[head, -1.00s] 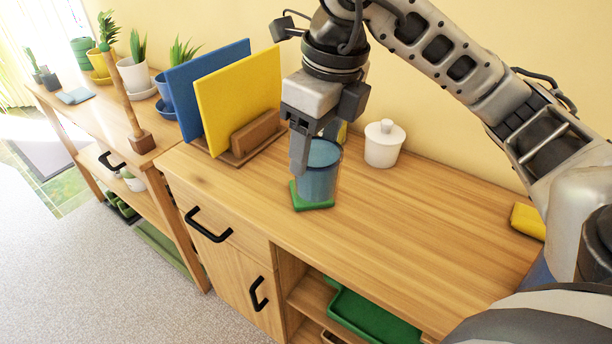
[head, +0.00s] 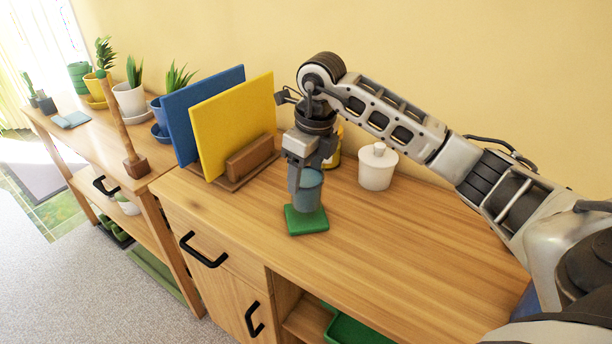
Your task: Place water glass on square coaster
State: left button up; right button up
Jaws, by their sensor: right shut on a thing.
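The water glass (head: 309,192), a translucent blue tumbler, is upright in my right gripper (head: 304,177) above the wooden cabinet top. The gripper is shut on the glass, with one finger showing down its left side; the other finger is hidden. The green square coaster (head: 307,224) lies flat on the cabinet top. The base of the glass overlaps the back part of the coaster in the picture. I cannot tell whether the two touch. My left gripper is not in view.
A rack holding a blue board (head: 182,125) and a yellow board (head: 232,120) stands left of the gripper. A white lidded jar (head: 377,168) stands to the right. A yellow-and-dark container (head: 335,152) is partly hidden behind the gripper. The cabinet top (head: 400,250) is clear at right.

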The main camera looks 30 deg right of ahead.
jog(key=shift+f, duration=0.9)
jog(key=shift+f, duration=0.15)
jog(key=o, duration=1.7)
jog(key=shift+c, duration=0.2)
notch_tip(320, 180, up, 12)
jog(key=s, duration=0.1)
jog(key=shift+s+d, duration=0.3)
jog(key=shift+s, duration=0.1)
